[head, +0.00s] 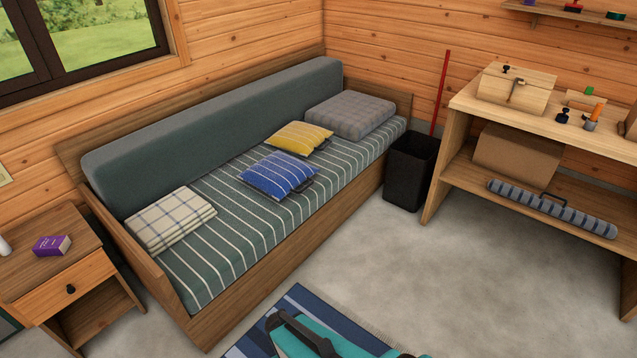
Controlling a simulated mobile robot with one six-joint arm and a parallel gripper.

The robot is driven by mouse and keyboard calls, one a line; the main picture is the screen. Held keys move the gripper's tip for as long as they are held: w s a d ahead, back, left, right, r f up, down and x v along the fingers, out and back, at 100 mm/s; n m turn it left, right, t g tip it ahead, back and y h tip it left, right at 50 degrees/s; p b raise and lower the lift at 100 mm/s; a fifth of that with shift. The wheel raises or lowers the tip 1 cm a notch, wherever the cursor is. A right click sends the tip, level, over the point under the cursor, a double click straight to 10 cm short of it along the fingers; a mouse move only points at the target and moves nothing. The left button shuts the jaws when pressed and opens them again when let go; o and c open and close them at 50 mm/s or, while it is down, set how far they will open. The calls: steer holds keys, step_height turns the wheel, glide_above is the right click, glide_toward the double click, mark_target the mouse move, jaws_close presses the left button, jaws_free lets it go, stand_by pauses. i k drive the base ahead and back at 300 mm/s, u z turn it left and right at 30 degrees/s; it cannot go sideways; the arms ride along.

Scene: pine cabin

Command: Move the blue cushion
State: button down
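The blue cushion (278,174) is striped with thin pale lines and has a dark handle (303,187) on its right edge. It lies flat on the green striped mattress (215,255) of the daybed, near the middle. A yellow striped cushion (298,136), also with a dark handle, lies just behind it. My gripper is not in the head view, and nothing is seen touching the blue cushion.
A folded checked blanket (171,218) and a grey cushion (350,116) lie at opposite ends of the daybed. A nightstand (70,285) stands left; a black bin (408,172) and workbench (545,110) stand right. A teal and black object (300,340) shows low over the blue rug (322,306). Grey floor is clear.

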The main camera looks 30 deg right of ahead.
mark_target(277, 174)
steer(key=z, duration=0.15)
steer(key=i, duration=0.85)
steer(key=u, duration=0.25)
